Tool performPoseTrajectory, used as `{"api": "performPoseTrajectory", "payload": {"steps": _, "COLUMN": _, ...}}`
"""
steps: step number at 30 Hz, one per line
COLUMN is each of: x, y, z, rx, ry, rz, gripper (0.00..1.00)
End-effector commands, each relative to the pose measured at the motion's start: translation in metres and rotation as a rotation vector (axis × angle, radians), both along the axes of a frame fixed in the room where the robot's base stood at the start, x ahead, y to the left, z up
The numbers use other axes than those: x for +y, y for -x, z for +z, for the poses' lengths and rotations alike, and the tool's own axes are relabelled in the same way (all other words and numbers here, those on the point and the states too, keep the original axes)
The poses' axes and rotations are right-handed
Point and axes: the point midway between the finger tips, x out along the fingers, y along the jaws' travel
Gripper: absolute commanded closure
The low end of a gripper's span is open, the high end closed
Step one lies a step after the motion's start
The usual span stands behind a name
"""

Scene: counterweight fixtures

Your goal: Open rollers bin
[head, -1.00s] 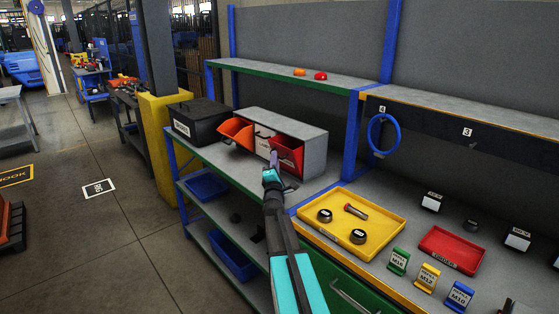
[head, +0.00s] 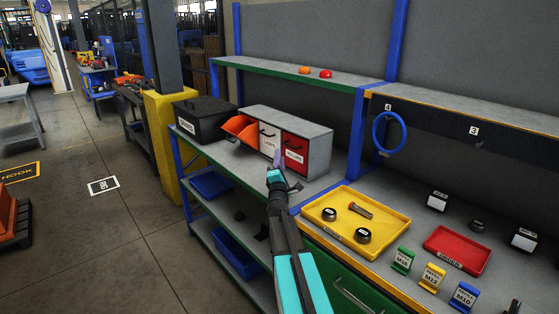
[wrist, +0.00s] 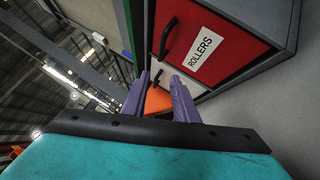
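The rollers bin (head: 294,153) is the red bin at the right end of a grey three-bin cabinet (head: 318,150). Its front is flush and closed. In the wrist view its red front (wrist: 205,40) shows a black handle and a white ROLLERS label. The middle bin (head: 269,142), pale, is also closed. The orange bin (head: 241,129) at the left is tilted out, open. My gripper (head: 274,170) is just in front of the cabinet. In the wrist view its two purple fingers (wrist: 160,82) are apart with nothing between them, beside the rollers bin and not on its handle.
A black labelled box (head: 203,120) stands left of the cabinet. A yellow tray (head: 345,228) with several parts and a red tray (head: 458,250) lie on the bench to the right. A shelf (head: 285,78) runs above the cabinet. A blue ring (head: 377,133) hangs to the right.

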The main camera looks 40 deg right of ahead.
Motion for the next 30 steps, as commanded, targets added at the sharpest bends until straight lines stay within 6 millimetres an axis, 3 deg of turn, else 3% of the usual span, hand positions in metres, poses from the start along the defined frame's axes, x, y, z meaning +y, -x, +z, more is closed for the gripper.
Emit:
{"api": "performPoseTrajectory", "payload": {"steps": 8, "x": 0.015, "y": 0.019, "z": -0.01, "rx": 0.001, "ry": -0.001, "rz": 0.001, "gripper": 0.74}}
{"api": "performPoseTrajectory", "payload": {"steps": 30, "x": 0.055, "y": 0.071, "z": -0.008, "rx": 0.0, "ry": 0.0, "rz": 0.001, "gripper": 0.74}}
